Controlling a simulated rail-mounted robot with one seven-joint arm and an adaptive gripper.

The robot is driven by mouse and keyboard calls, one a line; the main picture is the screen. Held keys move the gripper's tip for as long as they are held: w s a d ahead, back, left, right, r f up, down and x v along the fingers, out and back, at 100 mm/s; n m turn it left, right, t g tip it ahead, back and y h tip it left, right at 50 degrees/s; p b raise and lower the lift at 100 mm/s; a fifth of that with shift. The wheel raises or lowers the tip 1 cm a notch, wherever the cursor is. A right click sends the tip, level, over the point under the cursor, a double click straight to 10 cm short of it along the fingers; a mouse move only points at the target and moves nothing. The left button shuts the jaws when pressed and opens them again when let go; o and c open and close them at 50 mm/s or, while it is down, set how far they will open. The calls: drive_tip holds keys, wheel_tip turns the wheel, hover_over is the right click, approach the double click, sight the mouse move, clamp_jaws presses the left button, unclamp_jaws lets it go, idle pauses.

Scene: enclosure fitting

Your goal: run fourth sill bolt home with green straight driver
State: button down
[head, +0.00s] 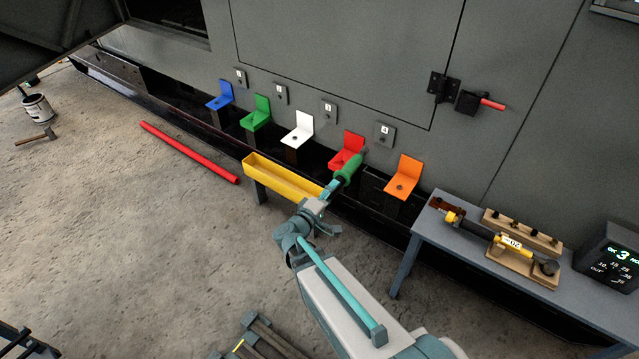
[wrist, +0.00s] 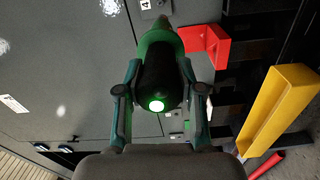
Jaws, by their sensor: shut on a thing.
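My gripper (head: 333,187) is shut on the green straight driver (head: 349,168), just in front of the red bracket (head: 343,160) on the sill. In the wrist view the driver (wrist: 160,52) sits between both fingers of my gripper (wrist: 160,92), with a glowing light on its near end. Its nose points away from me, to the left of the red bracket (wrist: 216,40). A plate marked 4 (wrist: 145,4) shows beyond the nose. No bolt can be made out at the red bracket; the driver and my gripper partly cover that area. I cannot tell whether the driver touches anything.
Blue (head: 221,98), green (head: 257,115), white (head: 297,132) and orange (head: 401,180) brackets line the sill. A yellow trough (head: 285,181) stands beside my gripper.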

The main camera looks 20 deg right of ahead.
sight(345, 180)
drive_tip(key=shift+s+d+m+g+h, duration=0.3)
drive_tip(key=shift+s+d+m+g, duration=0.1)
drive_tip(key=shift+s+m, duration=0.2)
drive_tip(key=shift+w+r+m, duration=0.1)
drive_tip(key=shift+w+m, duration=0.05)
drive_tip(key=shift+m, duration=0.35)
drive_tip(key=shift+b+x, duration=1.5)
drive_tip(key=shift+x, duration=0.75)
drive_tip(key=shift+w+d+r+p, duration=0.1)
drive_tip(key=shift+w+d+p, duration=0.3)
drive_tip(key=shift+p, duration=0.1)
drive_tip(key=shift+w+d+p, duration=0.2)
drive_tip(key=shift+d+p, duration=0.1)
drive_tip(key=shift+p, duration=0.1)
drive_tip(key=shift+p, duration=0.85)
